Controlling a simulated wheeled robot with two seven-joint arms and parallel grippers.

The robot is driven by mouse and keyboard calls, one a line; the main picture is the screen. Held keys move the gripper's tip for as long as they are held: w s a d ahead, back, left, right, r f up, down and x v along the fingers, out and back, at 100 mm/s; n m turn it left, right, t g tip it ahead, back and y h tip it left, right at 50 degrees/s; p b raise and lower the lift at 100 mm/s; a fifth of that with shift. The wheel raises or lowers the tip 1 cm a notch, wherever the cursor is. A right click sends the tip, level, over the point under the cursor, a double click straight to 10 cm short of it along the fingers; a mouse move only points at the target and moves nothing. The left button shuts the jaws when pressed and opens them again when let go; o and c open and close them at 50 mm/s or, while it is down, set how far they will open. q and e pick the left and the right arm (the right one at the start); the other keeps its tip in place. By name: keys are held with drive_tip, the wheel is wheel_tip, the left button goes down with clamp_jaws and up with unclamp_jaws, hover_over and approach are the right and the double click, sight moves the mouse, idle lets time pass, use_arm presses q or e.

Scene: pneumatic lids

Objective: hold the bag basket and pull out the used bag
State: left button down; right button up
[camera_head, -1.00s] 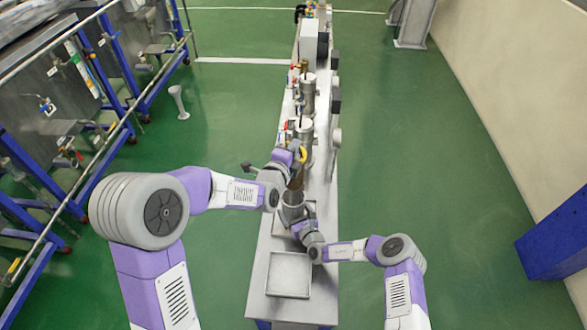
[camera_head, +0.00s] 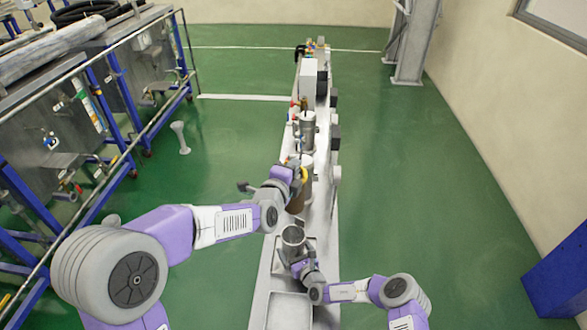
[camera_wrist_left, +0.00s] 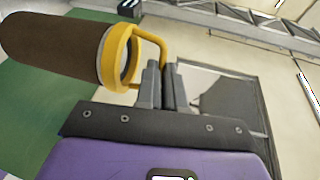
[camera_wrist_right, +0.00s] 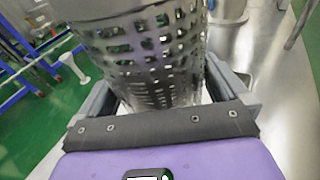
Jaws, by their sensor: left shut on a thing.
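The used bag (camera_wrist_left: 55,45) is a brown sleeve with a yellow ring and yellow handle. My left gripper (camera_wrist_left: 163,70) is shut on the handle. In the head view the bag (camera_head: 296,203) hangs from my left gripper (camera_head: 300,172), by the metal basket (camera_head: 292,238); its lower end is hard to see there. In the right wrist view the perforated basket (camera_wrist_right: 150,50) stands between the spread fingers of my right gripper (camera_wrist_right: 165,95). I cannot tell whether they press on it. In the head view my right gripper (camera_head: 303,264) is at the basket's near side.
The narrow steel bench (camera_head: 325,230) runs away from me, with a square tray (camera_head: 289,312) near its front. Metal canisters (camera_head: 308,130) stand farther back. A blue-framed machine (camera_head: 100,140) is at the left.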

drive_tip(key=v, duration=1.2)
drive_tip(key=shift+s+a, duration=0.1)
